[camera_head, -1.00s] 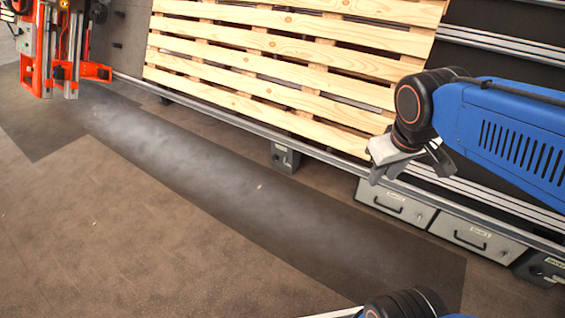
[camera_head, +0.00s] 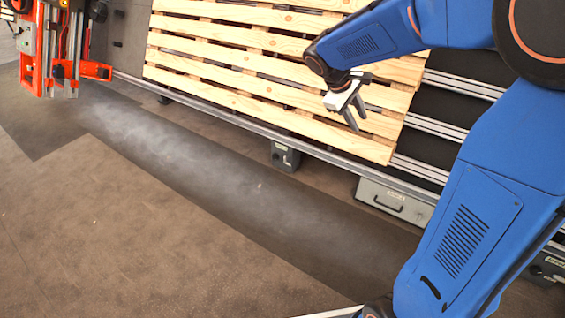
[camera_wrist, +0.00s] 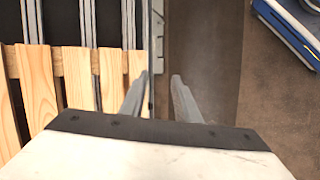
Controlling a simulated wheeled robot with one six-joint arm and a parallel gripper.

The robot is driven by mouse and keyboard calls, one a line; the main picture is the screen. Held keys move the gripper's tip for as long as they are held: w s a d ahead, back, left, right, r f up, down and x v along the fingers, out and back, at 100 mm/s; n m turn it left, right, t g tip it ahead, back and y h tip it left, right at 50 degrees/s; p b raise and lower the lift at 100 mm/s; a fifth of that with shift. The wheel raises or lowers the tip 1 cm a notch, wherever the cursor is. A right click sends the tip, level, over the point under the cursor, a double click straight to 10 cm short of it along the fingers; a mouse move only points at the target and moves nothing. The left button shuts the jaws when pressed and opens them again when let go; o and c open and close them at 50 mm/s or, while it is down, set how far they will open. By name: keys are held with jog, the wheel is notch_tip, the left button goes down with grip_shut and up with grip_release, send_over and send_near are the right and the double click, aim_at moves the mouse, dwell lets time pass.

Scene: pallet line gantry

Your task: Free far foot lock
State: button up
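My gripper (camera_head: 352,112) is held above the pallet's near right part in the head view. Its two fingers stand apart with nothing between them, as the wrist view (camera_wrist: 158,82) shows. A grey foot block (camera_head: 285,155) with a dark round part stands under the line's near rail, below and left of my gripper. Another grey foot block (camera_head: 547,270) is partly hidden by my arm at the lower right. No part can be clearly made out as the far foot lock.
A slatted wooden pallet (camera_head: 235,57) lies on the line beside metal rails (camera_head: 455,85). A grey drawer (camera_head: 395,200) sits under the near rail. An orange gantry unit (camera_head: 92,70) stands at the upper left. The floor (camera_head: 130,220) in front is clear.

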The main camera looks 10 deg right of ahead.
jog(key=w+a+f+n+h, duration=0.2)
jog(key=w+f, duration=0.3)
jog(key=w, duration=0.4)
jog(key=w+a+f+n+h, duration=0.15)
jog(key=w+f, duration=0.25)
jog(key=w, duration=0.5)
jog(key=w+a+f+n+t+h, duration=0.2)
jog(key=w+a+f+n, duration=0.1)
jog(key=w+f, duration=0.45)
jog(key=w+a+f+n+t+h, duration=0.1)
jog(key=w+a+f+n, duration=0.25)
jog(key=w+f, duration=0.4)
jog(key=w+a+f+n+t, duration=0.2)
jog(key=w+a+f, duration=0.15)
jog(key=f, duration=0.55)
jog(key=w+a+f+n+t, duration=0.25)
jog(key=a+f, duration=0.25)
jog(key=f, duration=0.4)
jog(key=n+t, duration=0.5)
jog(key=n, duration=0.1)
send_near(285, 159)
jog(key=x, duration=0.8)
jog(key=shift+w+y, duration=0.3)
jog(key=shift+y, duration=0.05)
jog(key=shift+a+f+g, duration=0.1)
jog(key=shift+a+g, duration=0.05)
jog(key=shift+g, duration=0.1)
grip_shut()
